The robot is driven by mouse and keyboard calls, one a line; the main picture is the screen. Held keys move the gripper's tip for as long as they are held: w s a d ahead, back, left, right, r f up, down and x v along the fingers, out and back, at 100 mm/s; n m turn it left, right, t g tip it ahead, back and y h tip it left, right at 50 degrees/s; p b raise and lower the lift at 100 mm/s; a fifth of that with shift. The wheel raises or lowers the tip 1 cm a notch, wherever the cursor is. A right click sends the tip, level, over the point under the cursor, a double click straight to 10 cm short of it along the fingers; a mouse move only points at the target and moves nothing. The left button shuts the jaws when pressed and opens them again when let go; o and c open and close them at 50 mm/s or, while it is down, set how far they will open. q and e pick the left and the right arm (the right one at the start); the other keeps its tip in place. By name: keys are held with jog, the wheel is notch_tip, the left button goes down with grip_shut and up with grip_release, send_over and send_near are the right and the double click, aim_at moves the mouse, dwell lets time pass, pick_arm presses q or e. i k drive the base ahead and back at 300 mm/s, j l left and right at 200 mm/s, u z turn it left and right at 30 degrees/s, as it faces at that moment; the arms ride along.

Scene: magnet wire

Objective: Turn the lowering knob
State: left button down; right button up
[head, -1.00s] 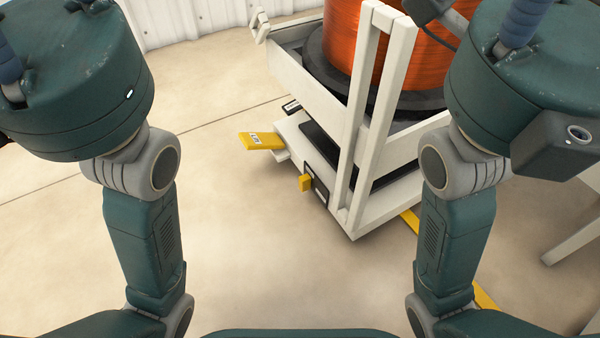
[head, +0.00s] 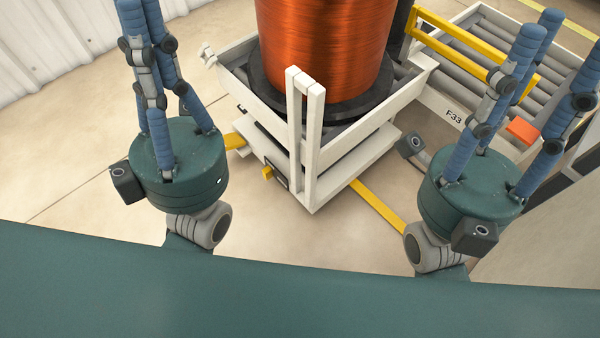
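A small yellow knob (head: 267,172) sticks out from a dark panel low on the near-left face of the white lift cart (head: 312,195). Any lettering there is too small to read. A yellow pedal (head: 235,141) juts out to its left, partly hidden by my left gripper. My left gripper (head: 150,40) points up at the left, away from the knob, and its fingertips are cut off by the top edge. My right gripper (head: 556,45) is at the right with its blue fingers spread and nothing between them. Neither gripper touches the knob.
A large copper wire spool (head: 325,45) stands on the cart. A white roller conveyor (head: 455,113) marked F-33 with a yellow frame (head: 460,35) is behind at right. A yellow bar (head: 378,207) runs along the floor. Floor in front of the knob is clear.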

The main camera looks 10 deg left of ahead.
aim_at(268, 174)
jog(key=i+j+z, duration=0.1)
jog(key=j+z, duration=1.6)
jog(key=l, duration=0.1)
